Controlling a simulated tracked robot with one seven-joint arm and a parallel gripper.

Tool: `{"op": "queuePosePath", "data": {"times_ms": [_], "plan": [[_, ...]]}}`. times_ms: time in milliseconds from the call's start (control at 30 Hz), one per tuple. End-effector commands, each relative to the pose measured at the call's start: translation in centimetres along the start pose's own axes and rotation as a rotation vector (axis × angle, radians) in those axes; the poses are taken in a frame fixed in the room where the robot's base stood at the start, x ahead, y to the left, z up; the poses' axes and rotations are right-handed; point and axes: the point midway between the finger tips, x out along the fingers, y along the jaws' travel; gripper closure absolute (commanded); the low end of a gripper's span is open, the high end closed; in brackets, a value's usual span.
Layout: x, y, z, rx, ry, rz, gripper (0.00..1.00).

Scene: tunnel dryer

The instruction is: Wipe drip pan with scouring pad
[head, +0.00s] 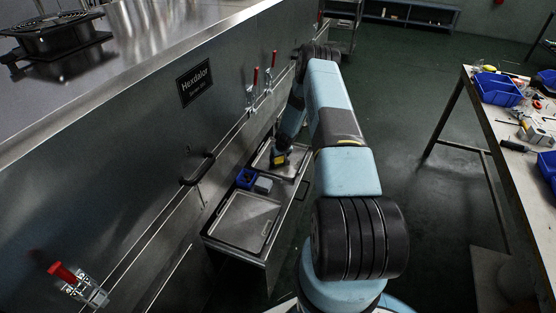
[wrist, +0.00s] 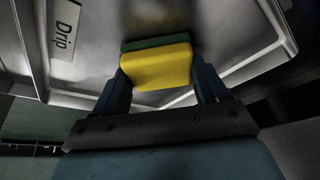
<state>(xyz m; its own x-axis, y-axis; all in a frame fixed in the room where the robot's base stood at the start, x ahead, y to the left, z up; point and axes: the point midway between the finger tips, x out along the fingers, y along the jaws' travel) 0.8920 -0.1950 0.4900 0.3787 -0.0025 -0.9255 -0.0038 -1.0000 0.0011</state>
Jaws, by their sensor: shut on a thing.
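The scouring pad (wrist: 157,68) is yellow with a green layer on its far side. My gripper (wrist: 155,82) is shut on it, one finger on each side. The drip pan (wrist: 225,35) is a shiny metal tray with a raised rim, filling the upper wrist view beyond the pad. A label (wrist: 63,30) reading "Drip" is at its upper left. In the head view my gripper (head: 279,160) is over the far pan (head: 262,161), with a bit of yellow showing. My arm partly hides that pan. I cannot tell whether the pad touches the pan's surface.
A second metal tray (head: 243,221) lies nearer on the same shelf. A blue bin (head: 246,178) and a grey block (head: 263,186) stand between the trays. The steel dryer wall (head: 150,150) with a handle (head: 199,170) and red-handled clamps runs along the left. A workbench (head: 510,140) is at right; open floor lies between.

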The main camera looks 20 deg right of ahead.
Motion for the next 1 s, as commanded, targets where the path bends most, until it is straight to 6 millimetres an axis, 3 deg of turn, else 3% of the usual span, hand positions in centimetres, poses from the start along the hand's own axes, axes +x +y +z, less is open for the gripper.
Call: {"op": "queuePosePath", "data": {"times_ms": [1000], "plan": [[1.6,4.0,-3.7,0.0,0.0,0.0,0.51]]}}
